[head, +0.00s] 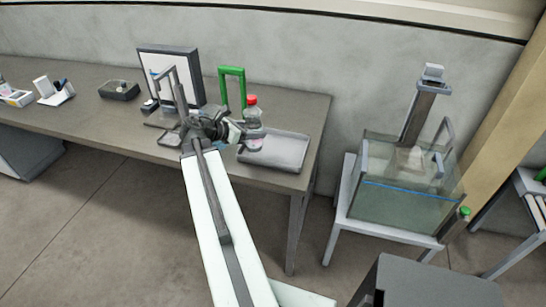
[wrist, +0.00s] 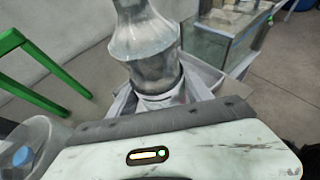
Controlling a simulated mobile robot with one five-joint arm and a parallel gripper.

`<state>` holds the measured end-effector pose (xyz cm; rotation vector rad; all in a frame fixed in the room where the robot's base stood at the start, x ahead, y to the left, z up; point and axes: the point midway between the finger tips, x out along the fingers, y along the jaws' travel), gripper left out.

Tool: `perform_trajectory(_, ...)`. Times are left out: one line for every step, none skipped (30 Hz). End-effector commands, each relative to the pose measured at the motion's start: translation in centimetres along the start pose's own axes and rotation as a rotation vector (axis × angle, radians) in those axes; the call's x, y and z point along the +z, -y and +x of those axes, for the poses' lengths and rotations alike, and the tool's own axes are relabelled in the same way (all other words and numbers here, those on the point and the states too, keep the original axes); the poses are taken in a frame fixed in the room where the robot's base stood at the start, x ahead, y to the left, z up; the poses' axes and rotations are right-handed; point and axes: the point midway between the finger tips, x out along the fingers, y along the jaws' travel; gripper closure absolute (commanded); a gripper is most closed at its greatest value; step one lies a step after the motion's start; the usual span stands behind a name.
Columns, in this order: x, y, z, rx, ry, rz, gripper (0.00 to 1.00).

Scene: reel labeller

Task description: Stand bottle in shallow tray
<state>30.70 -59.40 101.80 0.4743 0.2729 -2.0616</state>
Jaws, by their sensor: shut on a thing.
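A clear bottle (head: 253,114) with a red cap is upright in the head view, and its clear body (wrist: 147,45) fills the upper middle of the wrist view. My gripper (head: 249,133) is shut on its lower part. The shallow grey tray (head: 285,155) lies at the table's right end. The bottle overlaps the tray's left part in the head view. The tray's rim also shows behind the bottle in the wrist view (wrist: 232,86). The bottle's base is partly hidden, so I cannot tell whether it touches the tray floor.
A green frame (head: 221,88) stands behind the bottle, with a framed panel (head: 195,62) to its left. A clear container with a blue cap (wrist: 22,156) is at the wrist view's lower left. A glass tank (head: 400,205) stands beyond the table. The tray's right part is clear.

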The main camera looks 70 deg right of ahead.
Motion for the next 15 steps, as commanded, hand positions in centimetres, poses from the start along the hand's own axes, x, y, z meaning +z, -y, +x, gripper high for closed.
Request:
perform_trajectory(-2.2,0.3,-1.1,0.005,0.002,-0.003,1.0)
perform_trajectory(-3.0,0.4,-1.9,0.004,0.003,-0.003,1.0)
perform_trajectory(-3.7,0.5,-2.7,0.003,0.003,-0.002,1.0)
perform_trajectory(-4.1,0.6,-3.2,0.002,0.004,-0.002,1.0)
perform_trajectory(-4.4,0.6,-3.5,0.002,0.004,-0.001,1.0)
perform_trajectory(-4.6,0.7,-3.9,0.001,0.005,0.0,1.0)
perform_trajectory(-4.7,0.7,-4.1,0.0,0.005,0.001,1.0)
perform_trajectory(-4.7,0.7,-4.2,-0.001,0.005,0.001,1.0)
perform_trajectory(-4.6,0.7,-4.2,-0.001,0.005,0.002,1.0)
perform_trajectory(-4.5,0.7,-4.0,-0.002,0.005,0.002,1.0)
perform_trajectory(-4.4,0.6,-3.8,-0.002,0.005,0.002,1.0)
perform_trajectory(-4.2,0.6,-3.1,-0.003,0.005,0.002,1.0)
perform_trajectory(-3.9,0.5,-2.5,-0.004,0.005,0.002,1.0)
perform_trajectory(-3.7,0.5,-1.9,-0.005,0.005,0.002,1.0)
perform_trajectory(-3.3,0.4,-0.7,-0.005,0.005,0.004,1.0)
